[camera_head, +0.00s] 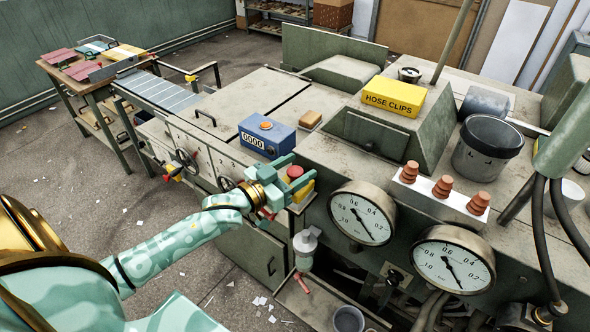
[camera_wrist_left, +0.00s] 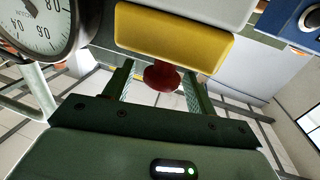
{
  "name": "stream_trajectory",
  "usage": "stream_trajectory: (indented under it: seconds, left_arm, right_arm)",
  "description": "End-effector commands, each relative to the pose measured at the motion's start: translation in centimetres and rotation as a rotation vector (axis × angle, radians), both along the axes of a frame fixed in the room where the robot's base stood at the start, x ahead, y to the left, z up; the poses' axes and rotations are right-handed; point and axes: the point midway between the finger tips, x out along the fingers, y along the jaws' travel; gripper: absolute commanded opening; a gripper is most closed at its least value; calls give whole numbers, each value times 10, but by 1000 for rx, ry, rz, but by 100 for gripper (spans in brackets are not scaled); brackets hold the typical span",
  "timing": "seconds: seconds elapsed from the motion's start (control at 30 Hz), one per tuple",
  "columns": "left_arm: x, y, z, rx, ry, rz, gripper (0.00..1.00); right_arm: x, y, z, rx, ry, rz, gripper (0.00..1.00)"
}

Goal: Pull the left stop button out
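The left stop button is a red knob (camera_head: 295,171) on a yellow box (camera_head: 302,188) at the front edge of the machine. In the left wrist view the red knob (camera_wrist_left: 162,75) hangs below the yellow box (camera_wrist_left: 172,38). My left gripper (camera_head: 283,173) is at the button in the head view. In the left wrist view its two fingers (camera_wrist_left: 159,88) stand on either side of the red knob, with a visible gap on each side, so it is open around it. The knob's contact with the fingers is not seen. My right gripper is not in view.
A blue counter box (camera_head: 266,136) stands behind the button. Two round gauges (camera_head: 362,213) are mounted right of it, with several brown insulators (camera_head: 442,188) above. A yellow hose clips box (camera_head: 394,97) lies on the machine.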

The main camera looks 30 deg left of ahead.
Motion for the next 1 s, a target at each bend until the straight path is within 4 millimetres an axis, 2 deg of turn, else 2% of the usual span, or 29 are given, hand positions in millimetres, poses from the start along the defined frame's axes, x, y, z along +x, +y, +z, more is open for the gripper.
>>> stream_trajectory:
  seconds: [0.23, 0.37, 0.47, 0.8, 1.0]
  left_arm:
    - [-1, 0, -2, 1, 4, 0, 56]
    - [-13, 4, -3, 1, 7, 1, 56]
    - [-33, 9, -4, 2, 9, 0, 56]
    - [-117, 36, -4, 1, 9, 0, 56]
    - [-147, 46, -3, 0, 4, 0, 56]
  right_arm:
    - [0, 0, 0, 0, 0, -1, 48]
    - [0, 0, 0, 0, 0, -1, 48]
    - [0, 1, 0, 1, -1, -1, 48]
    - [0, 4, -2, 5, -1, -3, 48]
    - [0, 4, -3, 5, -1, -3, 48]
